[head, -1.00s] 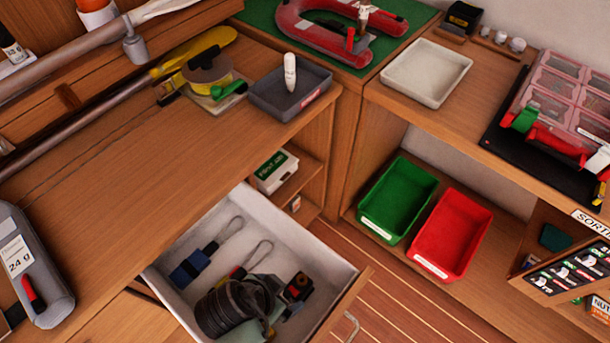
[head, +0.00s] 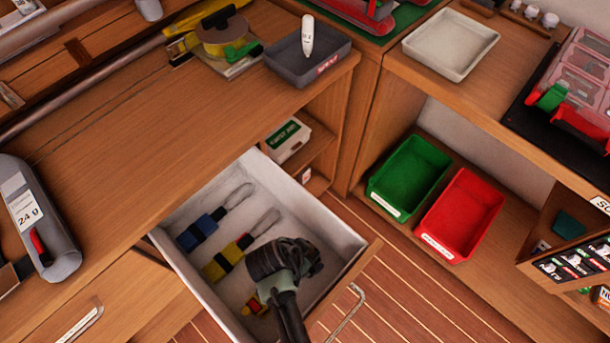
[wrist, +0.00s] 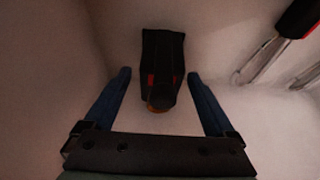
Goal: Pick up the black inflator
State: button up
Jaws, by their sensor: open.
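The black inflator (wrist: 163,60) shows in the wrist view as a dark body with red marks and a brownish round end. It lies on the pale floor of the open drawer (head: 325,220). My gripper (wrist: 158,74) is open, with one blue finger on each side of it. Its near end lies between the fingertips, with a gap on both sides.
A blue item (head: 196,233) and a yellow item (head: 226,259), each with a loop, lie left in the drawer. The drawer walls stand close around. A green bin (head: 410,178) and a red bin (head: 461,214) stand right.

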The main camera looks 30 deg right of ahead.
grip_shut()
dwell(0.4)
jog(key=shift+r, duration=0.1)
